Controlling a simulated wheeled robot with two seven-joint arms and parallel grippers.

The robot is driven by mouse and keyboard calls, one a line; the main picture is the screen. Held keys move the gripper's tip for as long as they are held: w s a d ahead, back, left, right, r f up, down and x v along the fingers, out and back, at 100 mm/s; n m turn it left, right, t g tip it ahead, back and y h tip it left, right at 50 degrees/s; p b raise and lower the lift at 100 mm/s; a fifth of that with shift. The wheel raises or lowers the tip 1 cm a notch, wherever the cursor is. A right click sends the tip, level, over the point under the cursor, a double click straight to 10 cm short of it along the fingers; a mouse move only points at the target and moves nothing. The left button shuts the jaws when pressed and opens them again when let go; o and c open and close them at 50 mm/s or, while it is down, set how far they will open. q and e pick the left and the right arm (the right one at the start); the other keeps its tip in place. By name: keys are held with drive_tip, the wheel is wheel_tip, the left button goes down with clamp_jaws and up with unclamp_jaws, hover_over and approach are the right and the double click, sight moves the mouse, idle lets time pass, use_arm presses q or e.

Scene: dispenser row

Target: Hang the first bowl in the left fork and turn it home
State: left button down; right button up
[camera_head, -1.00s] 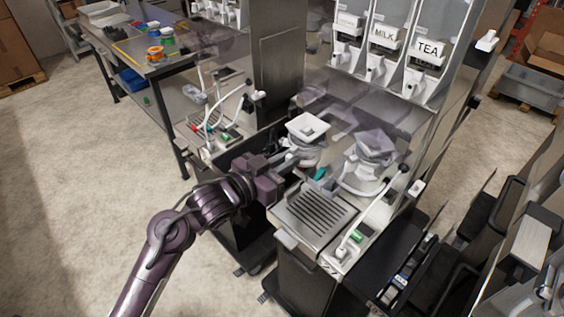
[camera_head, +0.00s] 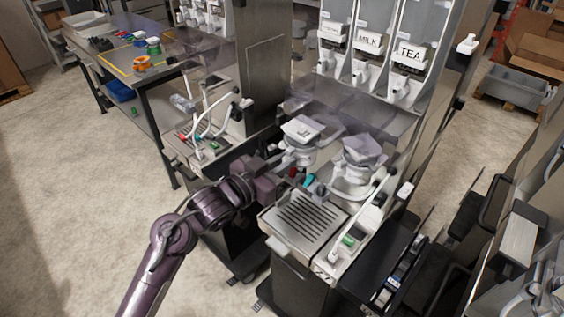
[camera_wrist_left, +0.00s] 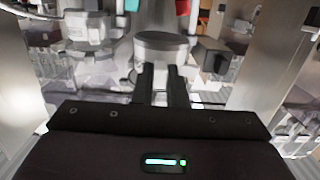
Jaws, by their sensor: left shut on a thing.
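A white bowl with a square top (camera_head: 303,128) stands over the left side of the machine's counter. My left gripper (camera_head: 284,161) reaches it from the left and is shut on it, low on its side. In the left wrist view the two fingers (camera_wrist_left: 162,88) are close together against a pale grey round body (camera_wrist_left: 161,45). A second white body with a square top (camera_head: 363,148) sits to the right, with a curved pale fork (camera_head: 347,188) around its lower part. The left fork is mostly hidden by the bowl and gripper; I cannot tell whether the bowl is seated. My right gripper is not in view.
A slotted drip tray (camera_head: 302,218) lies in front of the bowls. Teal and red knobs (camera_head: 308,180) are close to the gripper. Dispensers labelled MILK and TEA (camera_head: 408,52) hang above. A similar machine (camera_head: 205,150) stands to the left. The floor at left is clear.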

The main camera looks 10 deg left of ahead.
sight(293, 155)
use_arm(q)
drive_tip(key=shift+w+d, duration=0.1)
drive_tip(key=shift+w, duration=0.05)
drive_tip(key=shift+x, duration=1.35)
drive_tip(key=shift+w+d+r, duration=0.1)
drive_tip(key=shift+w+r, duration=0.05)
drive_tip(key=shift+b+x, duration=0.3)
drive_tip(key=shift+x, duration=1)
drive_tip(key=shift+r, duration=0.15)
drive_tip(key=shift+p, duration=0.4)
drive_tip(key=shift+w+a+m+g+h+p, duration=0.15)
drive_tip(key=shift+a+m+g+h+p, duration=0.15)
drive_tip(key=shift+m+h+p, duration=0.15)
drive_tip(key=shift+w+a+m+g+h, duration=0.2)
drive_tip(key=shift+m+g+h, duration=0.25)
drive_tip(key=shift+g+h, duration=0.1)
